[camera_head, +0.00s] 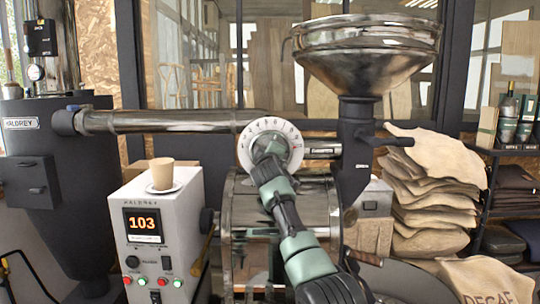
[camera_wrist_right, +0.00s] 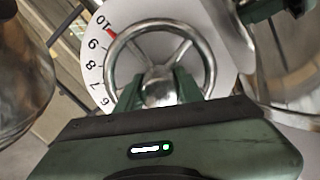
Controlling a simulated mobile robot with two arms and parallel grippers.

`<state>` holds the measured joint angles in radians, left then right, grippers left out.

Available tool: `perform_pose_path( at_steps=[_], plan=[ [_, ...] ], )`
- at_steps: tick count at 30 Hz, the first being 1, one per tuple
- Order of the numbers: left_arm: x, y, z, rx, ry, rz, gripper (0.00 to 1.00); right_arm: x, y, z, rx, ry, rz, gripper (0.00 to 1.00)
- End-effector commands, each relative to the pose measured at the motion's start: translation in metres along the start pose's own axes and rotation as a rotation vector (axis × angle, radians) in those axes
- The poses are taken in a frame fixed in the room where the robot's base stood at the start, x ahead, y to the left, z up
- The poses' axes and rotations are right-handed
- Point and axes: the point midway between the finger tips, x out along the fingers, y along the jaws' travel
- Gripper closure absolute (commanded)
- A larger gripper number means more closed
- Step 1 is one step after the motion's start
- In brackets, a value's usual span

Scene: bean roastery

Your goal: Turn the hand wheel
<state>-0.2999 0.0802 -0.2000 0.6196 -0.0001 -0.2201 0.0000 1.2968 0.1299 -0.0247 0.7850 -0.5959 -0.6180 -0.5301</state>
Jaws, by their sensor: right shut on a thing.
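The hand wheel (camera_wrist_right: 116,48) is a shiny metal ring with spokes, in front of a white numbered dial (camera_head: 287,133). In the head view the dial sits on the horizontal pipe above the roaster drum, and my right arm hides most of the wheel. In the right wrist view a red mark shows beside the 10 on the dial (camera_wrist_right: 94,62). My right gripper (camera_wrist_right: 160,88) is at the wheel, its green fingers on either side of the central hub, shut on the wheel. The exact contact is partly hidden. My left gripper is not in view.
A metal hopper (camera_head: 367,50) stands right of the dial. A white control box (camera_head: 160,235) reading 103 stands at left, with a cup (camera_head: 162,172) on a saucer on top. Stacked sacks (camera_head: 430,190) are at right. A dark cyclone vessel (camera_head: 60,200) is far left.

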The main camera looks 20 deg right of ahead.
Motion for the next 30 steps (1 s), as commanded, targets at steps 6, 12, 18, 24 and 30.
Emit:
perform_pose_path(
  at_steps=[6, 12, 18, 24, 30],
  plan=[
    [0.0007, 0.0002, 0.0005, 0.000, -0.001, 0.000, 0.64, 0.0003, -0.0036, 0.0014, 0.016, -0.003, -0.006, 1.00],
    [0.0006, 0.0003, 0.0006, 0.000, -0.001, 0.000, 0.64, 0.0003, -0.0038, 0.0013, 0.017, -0.003, -0.007, 1.00],
    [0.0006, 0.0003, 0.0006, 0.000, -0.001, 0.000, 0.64, 0.0002, -0.0029, 0.0009, 0.016, -0.002, -0.005, 0.41],
    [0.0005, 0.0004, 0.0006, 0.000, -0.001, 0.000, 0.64, 0.0001, -0.0015, 0.0005, 0.014, -0.001, -0.003, 0.41],
    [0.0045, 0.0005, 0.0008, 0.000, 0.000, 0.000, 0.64, -0.0054, -0.0024, 0.0011, 0.015, -0.001, -0.001, 0.41]
  ],
)
